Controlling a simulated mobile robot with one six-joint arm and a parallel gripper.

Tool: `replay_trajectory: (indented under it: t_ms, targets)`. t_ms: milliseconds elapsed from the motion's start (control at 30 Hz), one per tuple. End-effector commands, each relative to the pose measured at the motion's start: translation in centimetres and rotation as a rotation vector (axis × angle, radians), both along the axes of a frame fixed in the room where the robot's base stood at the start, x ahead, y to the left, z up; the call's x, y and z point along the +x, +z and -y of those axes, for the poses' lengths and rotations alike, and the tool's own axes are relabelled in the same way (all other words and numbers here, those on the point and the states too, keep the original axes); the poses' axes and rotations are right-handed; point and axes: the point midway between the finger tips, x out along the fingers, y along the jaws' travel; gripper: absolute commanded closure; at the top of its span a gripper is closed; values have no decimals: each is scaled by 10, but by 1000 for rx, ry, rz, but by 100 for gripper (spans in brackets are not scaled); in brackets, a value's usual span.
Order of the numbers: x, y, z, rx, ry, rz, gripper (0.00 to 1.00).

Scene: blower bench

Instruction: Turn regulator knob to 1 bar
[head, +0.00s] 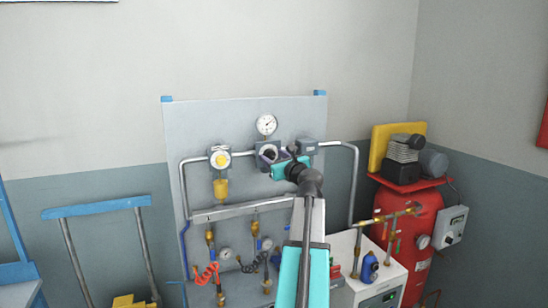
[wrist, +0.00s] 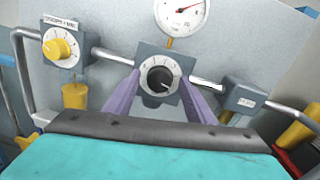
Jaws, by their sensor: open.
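The regulator knob (wrist: 159,79) is a black round knob on a grey-blue block with a pale dial ring, seen in the middle of the wrist view. A white pointer mark on it points to the lower right. My gripper (wrist: 160,88) is open, with one purple finger on each side of the regulator block; I cannot tell whether they touch it. In the head view, my gripper (head: 268,155) is at the panel and partly covers the regulator. A round white gauge (wrist: 182,12) with a red needle sits above the regulator; its numbers are too small to read.
A yellow knob (wrist: 61,48) on another block is to the left, with a yellow bowl (wrist: 75,95) below. A grey box (wrist: 243,98) is on the pipe to the right. A red tank (head: 410,235) with a compressor stands at the right.

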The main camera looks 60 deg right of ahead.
Motion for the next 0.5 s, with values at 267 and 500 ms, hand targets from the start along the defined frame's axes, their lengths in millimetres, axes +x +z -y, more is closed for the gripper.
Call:
replay_trajectory:
  t_ms: [267, 500]
  targets:
    - [0, 0, 0, 0, 0, 0, 64]
    - [0, 0, 0, 0, 0, 0, 91]
